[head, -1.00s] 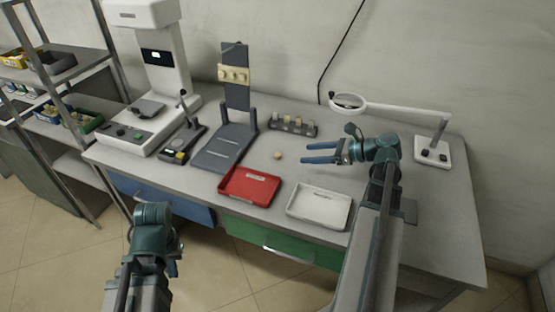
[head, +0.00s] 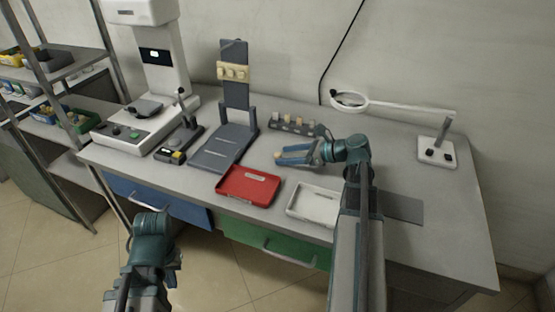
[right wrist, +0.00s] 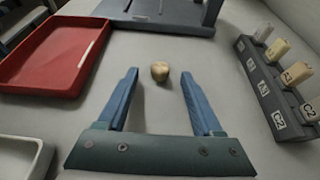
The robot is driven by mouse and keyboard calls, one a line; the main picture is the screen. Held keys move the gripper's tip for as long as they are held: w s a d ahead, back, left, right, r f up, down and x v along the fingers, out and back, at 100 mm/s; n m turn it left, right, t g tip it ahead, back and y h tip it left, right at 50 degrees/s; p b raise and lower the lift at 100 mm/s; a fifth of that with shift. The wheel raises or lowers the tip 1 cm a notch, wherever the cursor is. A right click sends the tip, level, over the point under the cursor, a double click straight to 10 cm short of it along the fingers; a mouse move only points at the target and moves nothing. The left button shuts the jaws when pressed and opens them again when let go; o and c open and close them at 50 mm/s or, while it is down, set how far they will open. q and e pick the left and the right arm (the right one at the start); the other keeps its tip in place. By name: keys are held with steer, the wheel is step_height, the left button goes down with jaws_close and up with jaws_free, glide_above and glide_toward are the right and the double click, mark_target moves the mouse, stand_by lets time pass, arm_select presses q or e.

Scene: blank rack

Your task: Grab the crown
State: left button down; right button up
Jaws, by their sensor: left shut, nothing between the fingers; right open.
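The crown (head: 277,154) is a small tan piece lying on the grey table. It also shows in the right wrist view (right wrist: 160,71), just beyond my fingertips and roughly midway between them. My right gripper (head: 279,155) is open and low over the table, with its blue fingers pointing left at the crown; both fingers also show in the right wrist view (right wrist: 159,82). Nothing is between its fingers deeper in. My left arm ends at the lower left, in front of the table; its wrist (head: 153,240) shows but its fingers are hidden.
A rack of labelled tooth samples (head: 299,125) stands just behind my right gripper. A red tray (head: 247,199) and a white tray (head: 314,219) lie in front. A grey stand (head: 221,158) is left of the crown. A magnifier lamp (head: 437,151) stands at right.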

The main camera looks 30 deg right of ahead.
steer(key=shift+a, duration=0.1)
jaws_close()
stand_by(0.4)
